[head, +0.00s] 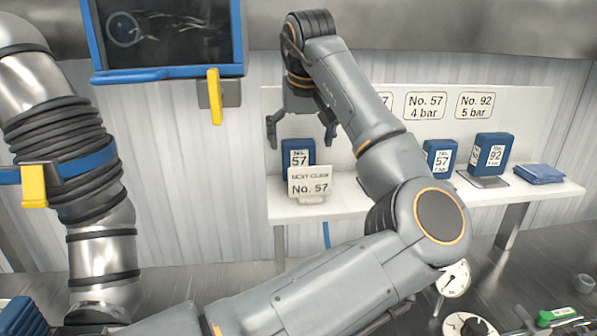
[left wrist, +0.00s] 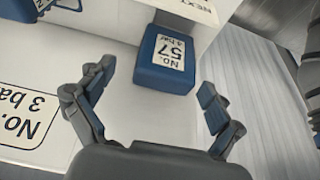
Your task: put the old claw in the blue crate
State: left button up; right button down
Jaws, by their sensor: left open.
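My left gripper (head: 301,132) is open and empty, pointing down above the left part of the white shelf. Its two fingers also show apart in the left wrist view (left wrist: 153,80). A blue block marked No. 57 (head: 299,152) stands on the shelf just below the fingers. In the left wrist view the blue block (left wrist: 166,75) reads No. 57, 4 bar, and lies ahead between the fingers, apart from them. I cannot make out the old claw. A blue thing (head: 18,315) is cut off at the lower left; I cannot tell whether it is the blue crate. My right gripper is not in view.
A white card (head: 309,183) reading No. 57 stands before the block. More blue blocks (head: 440,158) (head: 492,153) and a folded blue cloth (head: 540,173) are on the shelf (head: 397,198) to the right. Gauges (head: 454,279) stand at lower right. A blue-framed dark panel (head: 160,73) hangs upper left.

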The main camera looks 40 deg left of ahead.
aim_at(298, 156)
pick_arm(q)
jog(key=shift+a+f, duration=0.1)
jog(key=shift+f, duration=0.2)
jog(key=p+x, duration=0.1)
jog(key=x, duration=0.2)
jog(key=shift+s+a+f, duration=0.1)
jog(key=shift+a+f, duration=0.05)
jog(key=shift+f, duration=0.05)
jog(key=shift+a+f, duration=0.2)
jog(key=shift+f, duration=0.25)
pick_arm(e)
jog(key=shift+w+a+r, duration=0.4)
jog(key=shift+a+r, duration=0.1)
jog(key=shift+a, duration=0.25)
pick_arm(q)
jog(key=shift+d+r, duration=0.1)
jog(key=c, duration=1.9)
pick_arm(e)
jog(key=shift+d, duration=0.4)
